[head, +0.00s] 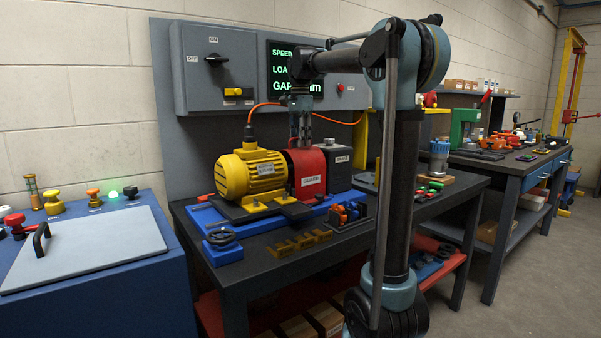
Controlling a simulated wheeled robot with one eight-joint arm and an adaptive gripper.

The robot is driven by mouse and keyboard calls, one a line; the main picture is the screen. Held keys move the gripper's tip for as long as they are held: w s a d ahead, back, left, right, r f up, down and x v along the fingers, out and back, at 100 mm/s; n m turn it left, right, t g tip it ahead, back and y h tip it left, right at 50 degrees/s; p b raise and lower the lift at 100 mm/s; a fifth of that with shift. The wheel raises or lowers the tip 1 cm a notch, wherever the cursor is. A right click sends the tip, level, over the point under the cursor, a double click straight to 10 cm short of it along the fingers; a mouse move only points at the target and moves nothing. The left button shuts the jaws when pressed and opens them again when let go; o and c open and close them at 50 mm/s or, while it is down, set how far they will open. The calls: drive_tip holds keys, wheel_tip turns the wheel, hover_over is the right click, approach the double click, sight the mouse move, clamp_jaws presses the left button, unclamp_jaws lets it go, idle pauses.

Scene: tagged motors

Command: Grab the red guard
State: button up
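The red guard (313,186) is a red block-shaped cover with a pale label on its front. It sits on the blue base (282,217) between the yellow motor (252,172) and a dark grey box (337,168). My gripper (301,143) points down at the top of the guard, at the end of my arm reaching in from the right. Its fingertips overlap the guard's upper edge in the picture. The view is too small to tell whether they touch or grip it, or how far apart they are.
An orange cable (263,107) runs from the motor behind my gripper. A grey control cabinet (213,70) and a lit display (280,68) are behind. A blue handwheel block (222,246) and small yellow brackets (300,241) lie in front.

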drive_tip(key=shift+f, duration=0.1)
clamp_jaws()
idle(0.4)
